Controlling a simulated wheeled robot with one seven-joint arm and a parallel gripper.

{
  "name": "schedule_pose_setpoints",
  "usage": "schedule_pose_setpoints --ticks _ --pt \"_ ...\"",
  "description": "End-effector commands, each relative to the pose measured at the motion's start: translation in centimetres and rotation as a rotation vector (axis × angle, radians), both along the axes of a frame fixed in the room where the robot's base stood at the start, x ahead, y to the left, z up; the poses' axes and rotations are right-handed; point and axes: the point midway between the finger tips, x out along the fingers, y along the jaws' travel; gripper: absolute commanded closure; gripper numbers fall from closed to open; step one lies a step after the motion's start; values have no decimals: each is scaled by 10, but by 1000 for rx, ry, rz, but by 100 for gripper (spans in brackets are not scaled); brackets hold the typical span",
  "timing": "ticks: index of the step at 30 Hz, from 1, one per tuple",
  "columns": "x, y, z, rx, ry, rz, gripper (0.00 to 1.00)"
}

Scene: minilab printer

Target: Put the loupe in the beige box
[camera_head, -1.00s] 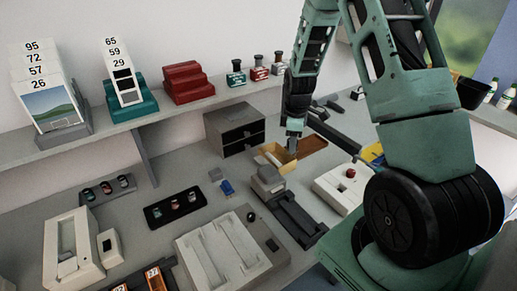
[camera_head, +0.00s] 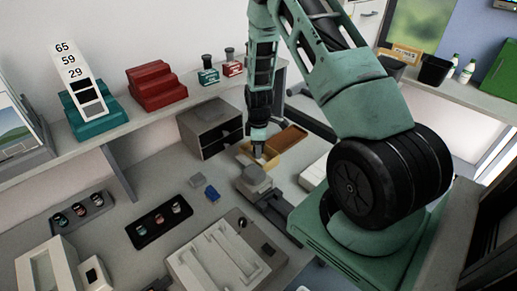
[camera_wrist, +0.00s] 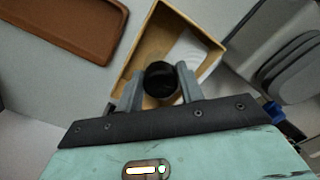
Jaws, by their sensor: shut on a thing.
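My gripper (camera_wrist: 158,88) is shut on a small black round thing, the loupe (camera_wrist: 161,78), which sits between the two grey fingers in the wrist view. Beyond it is the beige box (camera_wrist: 130,82), an open box with tan walls and a white piece inside at its right end. The gripper and loupe appear over the near part of the box; how high above its floor I cannot tell. In the head view my gripper (camera_head: 258,151) points down at the beige box (camera_head: 245,158), partly covering it. The loupe cannot be made out there.
A brown tray (camera_head: 289,139) lies right of the box. A grey two-drawer unit (camera_head: 212,128) stands behind it, and a grey device (camera_head: 256,180) stands close in front.

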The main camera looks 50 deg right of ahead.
Motion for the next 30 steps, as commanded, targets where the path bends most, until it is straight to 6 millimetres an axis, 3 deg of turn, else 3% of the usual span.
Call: schedule_pose_setpoints --ticks 4,15,16,17,30 --pt "0 0 -13 1 1 1 88" --pt "0 0 -19 0 -1 1 88" --pt "0 0 -19 0 -1 1 60" --pt "0 0 -18 -1 -2 1 53" --pt "1 -1 -8 -2 -4 1 53"
